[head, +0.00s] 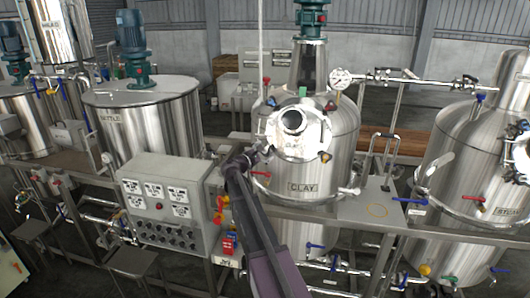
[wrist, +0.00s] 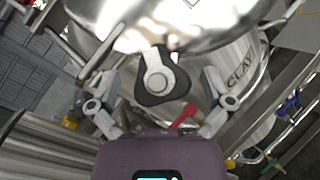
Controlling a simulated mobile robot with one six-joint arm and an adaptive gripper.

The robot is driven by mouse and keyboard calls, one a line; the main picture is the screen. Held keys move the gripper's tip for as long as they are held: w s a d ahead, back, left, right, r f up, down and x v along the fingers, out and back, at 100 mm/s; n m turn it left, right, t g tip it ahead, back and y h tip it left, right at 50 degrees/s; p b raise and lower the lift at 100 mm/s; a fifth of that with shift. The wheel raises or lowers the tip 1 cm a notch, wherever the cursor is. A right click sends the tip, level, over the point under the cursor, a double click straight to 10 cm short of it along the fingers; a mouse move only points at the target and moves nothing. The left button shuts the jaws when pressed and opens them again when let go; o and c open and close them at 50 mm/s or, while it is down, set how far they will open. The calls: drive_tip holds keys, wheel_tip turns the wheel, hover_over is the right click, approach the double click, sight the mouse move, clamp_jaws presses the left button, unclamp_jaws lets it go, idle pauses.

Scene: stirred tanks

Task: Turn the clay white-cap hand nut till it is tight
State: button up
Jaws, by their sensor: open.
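The clay tank (head: 337,178), a steel vessel labelled CLAY, stands at the centre of the head view. A round, shiny lid (head: 293,122) faces forward on it. In the wrist view, the white-cap hand nut (wrist: 160,82) is a dark, lobed knob with a pale round cap, below the lid's edge. My open gripper (wrist: 150,88) has one finger on each side of it, with visible gaps. No contact shows. In the head view, my gripper (head: 260,151) is at the lid's lower left and hides the nut there. The nut's seat is hidden.
A red-handled valve (wrist: 186,115) shows close below the nut in the wrist view. A grey control box (head: 163,203) stands left of my arm. Pipes and blue-handled valves run below the tank. Other tanks stand left and right.

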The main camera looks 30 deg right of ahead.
drive_tip(key=c, duration=1.1)
drive_tip(key=shift+w+r+m+g+p, duration=0.1)
drive_tip(key=shift+r+m+g+p, duration=0.1)
drive_tip(key=shift+m+g+p, duration=0.45)
drive_tip(key=shift+c, duration=0.2)
drive_tip(key=shift+m+g+p, duration=0.55)
drive_tip(key=shift+m, duration=0.5)
drive_tip(key=shift+f+m+y, duration=0.2)
drive_tip(key=shift+m+y, duration=0.1)
drive_tip(key=o, duration=1.1)
drive_tip(key=shift+o, duration=0.2)
